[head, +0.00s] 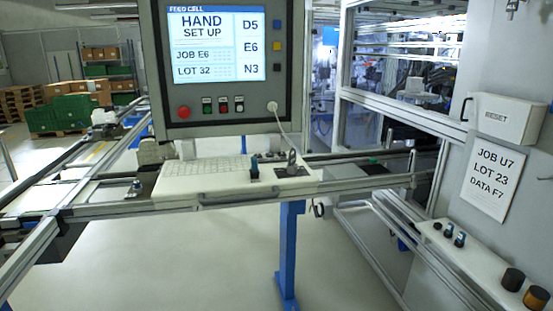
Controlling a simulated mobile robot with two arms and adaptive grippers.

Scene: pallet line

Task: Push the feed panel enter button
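The feed panel (296,100) is a grey box in the upper middle, headed FEED CELL. Its lit screen (217,68) reads HAND SET UP, JOB E6, LOT 32, with D5, E6 and N3 at the right. A blue button (276,23), a yellow button (276,46) and a black button (276,67) line its right side. Below the screen are a red round button (183,112) and several small labelled buttons (223,107). The labels are too small to read, so I cannot tell which is enter. Neither gripper shows in the head view.
A shelf with a keyboard (205,166) juts out below the panel, carrying a dark knob (254,167) and a metal latch. A rail frame (90,165) runs along the left. A RESET box (504,118), a JOB U7 sheet (492,184) and a knob shelf stand right. A blue post (289,250) supports the rail.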

